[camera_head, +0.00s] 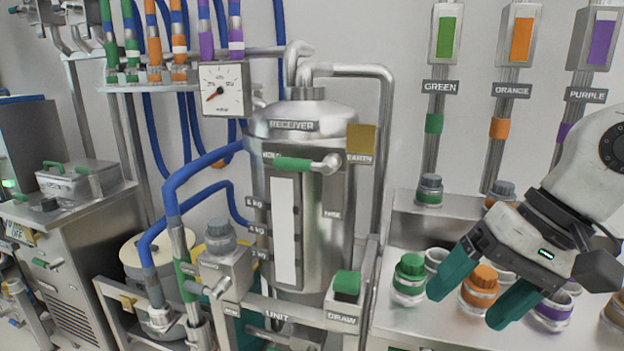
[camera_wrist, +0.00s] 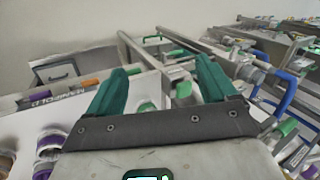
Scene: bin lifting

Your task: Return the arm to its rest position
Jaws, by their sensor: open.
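My gripper (camera_head: 472,298) is at the right of the head view, with its two teal fingers spread apart and nothing between them. It hangs in front of the right-hand shelf, over or in front of several capped jars; which of the two I cannot tell. In the wrist view the fingers (camera_wrist: 165,92) also stand apart and empty. My white arm reaches in from the right edge of the head view. No marker of a rest position shows.
A steel receiver tank (camera_head: 300,190) stands in the middle. A green-capped jar (camera_head: 410,275) and an orange-capped jar (camera_head: 481,285) are close to the fingers. Green, orange and purple labelled pipes rise behind. A green DRAW knob (camera_head: 347,284) sits left of the shelf.

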